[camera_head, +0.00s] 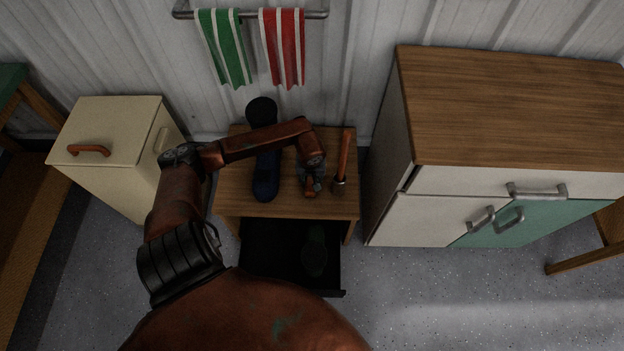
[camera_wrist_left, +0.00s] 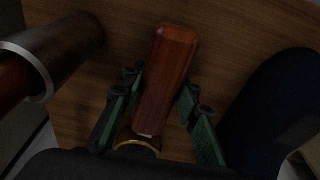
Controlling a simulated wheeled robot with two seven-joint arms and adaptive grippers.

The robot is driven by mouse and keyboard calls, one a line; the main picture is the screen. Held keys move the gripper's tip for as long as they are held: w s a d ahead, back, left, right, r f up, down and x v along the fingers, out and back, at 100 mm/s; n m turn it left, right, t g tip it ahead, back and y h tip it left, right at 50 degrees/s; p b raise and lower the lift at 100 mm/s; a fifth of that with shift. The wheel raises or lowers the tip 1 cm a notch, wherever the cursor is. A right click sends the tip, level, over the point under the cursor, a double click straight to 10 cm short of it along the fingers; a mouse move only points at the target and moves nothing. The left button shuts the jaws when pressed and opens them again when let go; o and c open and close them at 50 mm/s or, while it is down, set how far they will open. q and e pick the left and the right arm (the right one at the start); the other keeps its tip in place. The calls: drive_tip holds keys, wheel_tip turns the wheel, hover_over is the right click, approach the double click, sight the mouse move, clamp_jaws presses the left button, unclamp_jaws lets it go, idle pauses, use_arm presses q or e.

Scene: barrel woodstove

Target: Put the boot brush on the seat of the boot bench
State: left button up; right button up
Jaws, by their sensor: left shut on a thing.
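The boot bench (camera_head: 232,198) stands against the wall with a plain wooden seat. My left gripper (camera_head: 313,180) is over the right part of the seat. In the left wrist view, its green-lined fingers (camera_wrist_left: 160,112) are shut on the boot brush (camera_wrist_left: 168,70), a reddish-brown wooden block with a brass-coloured ring near its lower end. In the head view only a small orange-brown part of the brush (camera_head: 309,191) shows. The seat's wood (camera_wrist_left: 235,45) lies behind the brush; I cannot tell whether they touch. My right gripper is not in view.
A black tray (camera_head: 262,275) sits low at the bench front. Cabinets flank the bench (camera_head: 110,125), (camera_head: 500,110).

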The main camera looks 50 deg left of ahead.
sight(311, 182)
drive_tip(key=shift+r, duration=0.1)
use_arm(q)
drive_tip(key=shift+f, duration=0.1)
drive_tip(key=o, duration=1.1)
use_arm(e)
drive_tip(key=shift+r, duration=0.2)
use_arm(q)
drive_tip(key=shift+r, duration=0.2)
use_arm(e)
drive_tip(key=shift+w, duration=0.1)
